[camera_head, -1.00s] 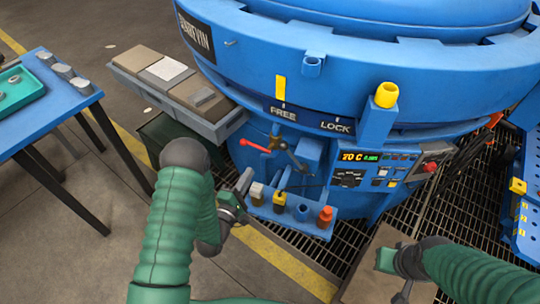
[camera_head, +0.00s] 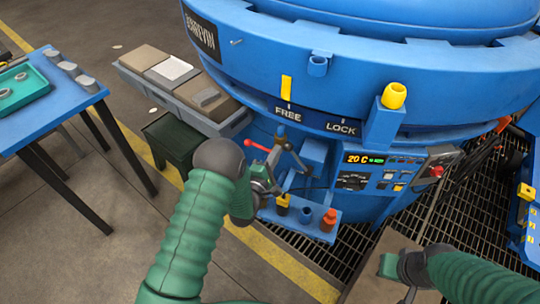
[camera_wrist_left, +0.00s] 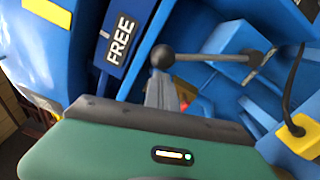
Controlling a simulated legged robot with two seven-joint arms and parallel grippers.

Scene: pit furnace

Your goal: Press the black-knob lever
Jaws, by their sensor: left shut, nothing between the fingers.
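The black-knob lever (camera_head: 297,153) is on the front of the blue furnace, just under the FREE label, its rod running down to the right. In the left wrist view its round dark knob (camera_wrist_left: 162,57) stands just beyond the fingertips, with the rod reaching right to a blue block. My left gripper (camera_head: 274,158) is shut and empty beside the knob; its fingers also show in the left wrist view (camera_wrist_left: 162,92). Whether they touch the knob I cannot tell. My right gripper (camera_head: 402,276) is low at the right, far from the lever; its fingers are unclear.
A red-handled lever (camera_head: 256,144) is just left of the black-knob lever. A blue shelf with coloured knobs (camera_head: 327,220) lies below, and a control panel (camera_head: 380,171) to the right. A grey tray (camera_head: 180,95) and a blue table (camera_head: 70,108) stand at the left.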

